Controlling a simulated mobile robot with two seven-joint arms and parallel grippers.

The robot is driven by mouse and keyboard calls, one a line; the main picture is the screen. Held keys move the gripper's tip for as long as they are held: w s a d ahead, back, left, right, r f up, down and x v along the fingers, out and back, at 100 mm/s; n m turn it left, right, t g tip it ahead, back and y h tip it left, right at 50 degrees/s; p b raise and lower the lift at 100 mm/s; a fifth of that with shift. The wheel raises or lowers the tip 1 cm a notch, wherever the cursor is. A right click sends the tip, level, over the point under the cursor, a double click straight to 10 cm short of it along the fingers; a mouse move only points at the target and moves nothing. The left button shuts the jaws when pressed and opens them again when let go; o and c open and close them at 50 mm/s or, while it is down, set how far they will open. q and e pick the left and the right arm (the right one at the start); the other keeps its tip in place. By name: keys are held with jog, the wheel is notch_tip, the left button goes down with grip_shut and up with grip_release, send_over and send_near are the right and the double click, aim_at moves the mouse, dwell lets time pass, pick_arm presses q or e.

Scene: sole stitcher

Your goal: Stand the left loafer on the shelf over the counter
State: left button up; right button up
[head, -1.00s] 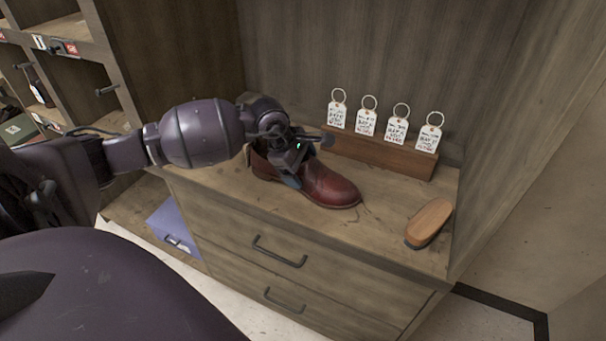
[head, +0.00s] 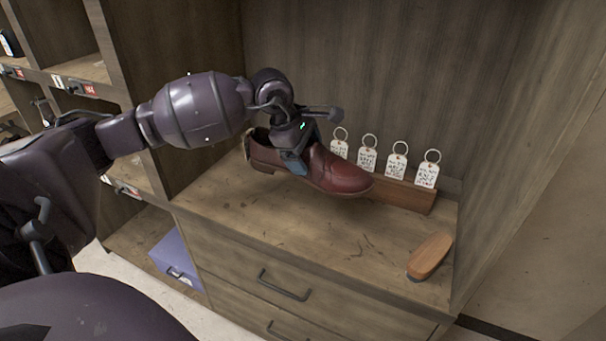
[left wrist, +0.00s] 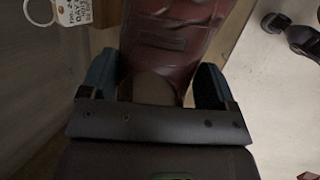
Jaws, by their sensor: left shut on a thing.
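A brown-red leather loafer (head: 338,172) is in the air a little above the wooden counter (head: 300,228), its toe pointing right in the head view. My left gripper (head: 293,163) is shut on the loafer around its middle, from above. In the left wrist view the loafer (left wrist: 172,45) sits between the two blue-padded fingers (left wrist: 155,85). The shelf over the counter is not clearly visible in these frames. My right gripper is not in view.
A wooden block (head: 402,194) with several ringed white tags stands at the counter's back, close behind the loafer's toe. A wooden brush (head: 430,256) lies at the front right. Cubbyholes (head: 75,70) are at the left. The counter's front middle is clear.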

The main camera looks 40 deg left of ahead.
pick_arm(q)
notch_tip(320, 180, up, 4)
jog(key=shift+r, duration=0.6)
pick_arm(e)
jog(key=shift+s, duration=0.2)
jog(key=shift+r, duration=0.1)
